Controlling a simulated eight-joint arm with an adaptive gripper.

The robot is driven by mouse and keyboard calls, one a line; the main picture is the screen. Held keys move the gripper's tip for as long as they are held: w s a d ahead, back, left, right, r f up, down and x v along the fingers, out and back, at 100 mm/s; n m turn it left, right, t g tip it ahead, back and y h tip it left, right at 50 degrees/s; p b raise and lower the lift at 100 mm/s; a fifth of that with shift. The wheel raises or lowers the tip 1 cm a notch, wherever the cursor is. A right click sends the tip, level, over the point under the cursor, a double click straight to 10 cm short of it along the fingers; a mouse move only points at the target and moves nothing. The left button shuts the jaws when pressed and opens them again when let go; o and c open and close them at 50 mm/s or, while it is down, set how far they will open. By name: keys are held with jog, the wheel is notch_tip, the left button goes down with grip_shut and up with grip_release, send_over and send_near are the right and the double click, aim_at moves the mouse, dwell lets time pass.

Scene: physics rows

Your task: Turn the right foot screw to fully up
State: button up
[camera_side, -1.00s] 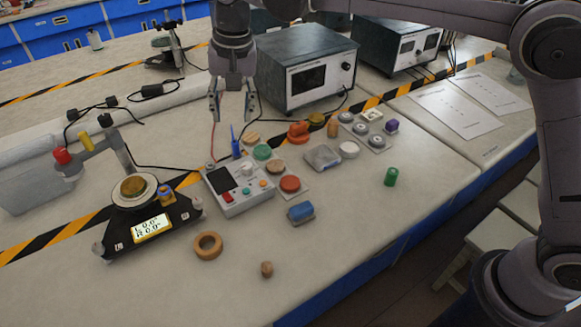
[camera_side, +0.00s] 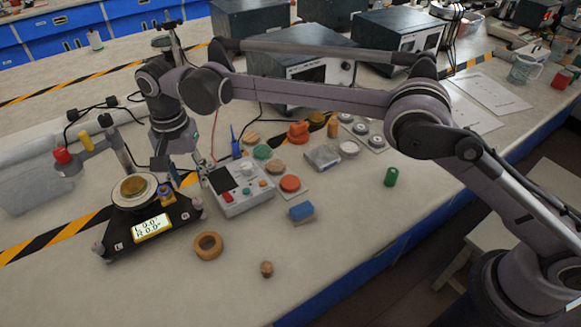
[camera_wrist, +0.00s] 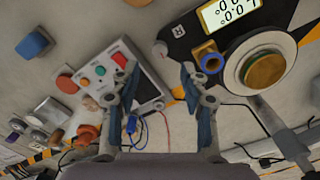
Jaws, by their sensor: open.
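The black levelling base (camera_side: 178,222) stands at the left of the bench in the side view, its lit display (camera_side: 152,228) reading L 0.0° and R 0.0°. The right foot screw (camera_side: 197,203) is a small grey knob at its right corner. In the wrist view the right foot screw (camera_wrist: 160,48) lies beside the R label, just beyond and between my fingertips. My gripper (camera_wrist: 159,72) is open and empty, pointing down. In the side view my gripper (camera_side: 181,176) hangs above the base's right end, apart from the screw. The left foot screw (camera_side: 98,247) is at the opposite corner.
A blue-and-brass fitting (camera_side: 166,194) and a round brass-topped plate (camera_side: 134,188) sit on the base near my gripper. A white control box (camera_side: 238,188) stands close to the right. A wooden ring (camera_side: 208,246) lies in front. The front bench is mostly clear.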

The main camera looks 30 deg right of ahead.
aim_at(197, 201)
notch_tip(197, 201, down, 7)
jog(key=shift+r, duration=0.1)
jog(key=shift+c, duration=0.3)
grip_shut()
